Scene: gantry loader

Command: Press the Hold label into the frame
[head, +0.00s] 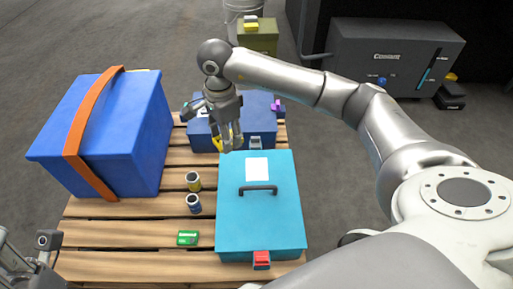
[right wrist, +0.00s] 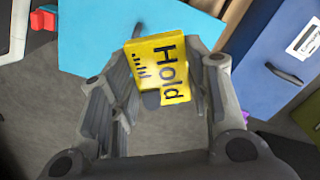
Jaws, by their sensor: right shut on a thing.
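My right gripper (head: 229,143) is shut on the yellow Hold label (right wrist: 165,68). In the right wrist view the label's face and black writing show between the fingers. In the head view only a bit of the label (head: 217,143) shows. The gripper is above the gap between the teal case (head: 230,210) and the dark blue case (head: 262,125). A white rectangle (head: 257,168) lies on the teal case's lid, just right of and nearer than the gripper; I cannot tell if it is the frame. My left gripper (head: 42,262) is partly in view at the lower left edge; its fingers are unclear.
A large blue box with an orange strap (head: 90,120) stands on the left of the wooden pallet (head: 130,235). Two small cans (head: 193,181) and a green item (head: 188,238) lie left of the teal case. A black handle (head: 258,189) rises from its lid.

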